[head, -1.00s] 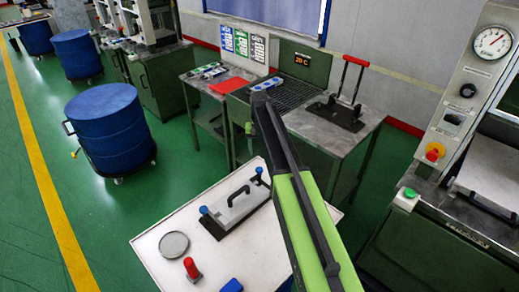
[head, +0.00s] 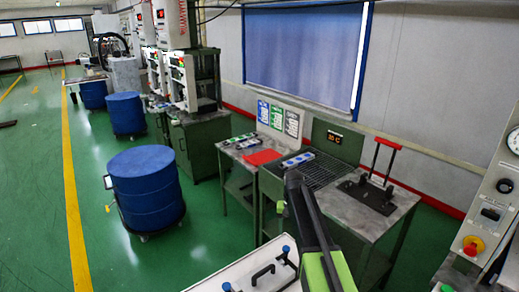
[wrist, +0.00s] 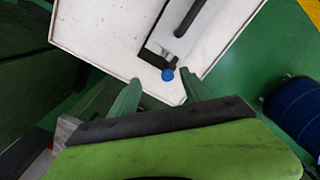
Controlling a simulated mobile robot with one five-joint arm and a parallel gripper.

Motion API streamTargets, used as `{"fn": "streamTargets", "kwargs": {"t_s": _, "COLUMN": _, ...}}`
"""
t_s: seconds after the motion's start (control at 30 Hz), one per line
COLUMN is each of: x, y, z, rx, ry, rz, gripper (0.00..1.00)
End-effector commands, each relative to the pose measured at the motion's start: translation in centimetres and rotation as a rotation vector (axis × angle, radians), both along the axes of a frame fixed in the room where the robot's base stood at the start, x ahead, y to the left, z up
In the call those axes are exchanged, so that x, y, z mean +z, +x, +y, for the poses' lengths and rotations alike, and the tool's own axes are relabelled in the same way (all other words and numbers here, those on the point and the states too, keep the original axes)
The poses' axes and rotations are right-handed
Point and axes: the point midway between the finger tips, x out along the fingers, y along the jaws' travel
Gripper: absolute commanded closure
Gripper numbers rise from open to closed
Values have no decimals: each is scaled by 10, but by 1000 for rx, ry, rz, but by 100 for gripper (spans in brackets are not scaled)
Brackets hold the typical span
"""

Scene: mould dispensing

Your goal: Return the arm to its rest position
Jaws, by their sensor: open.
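My green and black arm (head: 318,240) reaches up from the bottom of the head view, over the right side of the white-topped table (head: 235,272). Beyond the fingertips, on the white tabletop (wrist: 95,30), lies a metal mould plate (wrist: 185,25) with a dark handle and a blue knob (wrist: 168,75). The mould plate also shows at the bottom of the head view (head: 268,282), where it is partly cut off.
A blue drum (head: 145,190) on wheels stands left of the white table. A green workbench (head: 345,200) with a red-handled press (head: 375,185) stands behind my arm. A control panel (head: 490,215) is at the right edge. Green floor (head: 110,260) is free at the left.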

Motion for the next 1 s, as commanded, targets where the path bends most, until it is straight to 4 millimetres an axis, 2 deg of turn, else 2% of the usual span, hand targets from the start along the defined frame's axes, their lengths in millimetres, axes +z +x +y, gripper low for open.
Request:
{"fn": "streamTargets", "kwargs": {"t_s": 0.03, "x": -10, "y": -33, "z": 1, "rx": 8, "ry": 0, "rz": 0, "gripper": 44}}
{"fn": "streamTargets", "kwargs": {"t_s": 0.2, "x": -21, "y": -115, "z": 3, "rx": 55, "ry": 0, "rz": -1, "gripper": 44}}
{"fn": "streamTargets", "kwargs": {"t_s": 0.3, "x": -25, "y": -160, "z": 4, "rx": 91, "ry": 0, "rz": -1, "gripper": 44}}
{"fn": "streamTargets", "kwargs": {"t_s": 0.43, "x": -25, "y": -202, "z": 4, "rx": 134, "ry": 0, "rz": -1, "gripper": 44}}
{"fn": "streamTargets", "kwargs": {"t_s": 0.5, "x": -25, "y": -215, "z": 4, "rx": 155, "ry": 0, "rz": -2, "gripper": 44}}
{"fn": "streamTargets", "kwargs": {"t_s": 0.6, "x": -25, "y": -224, "z": 4, "rx": 183, "ry": 0, "rz": -2, "gripper": 44}}
{"fn": "streamTargets", "kwargs": {"t_s": 1.0, "x": -25, "y": -219, "z": 4, "rx": 205, "ry": 0, "rz": -2, "gripper": 44}}
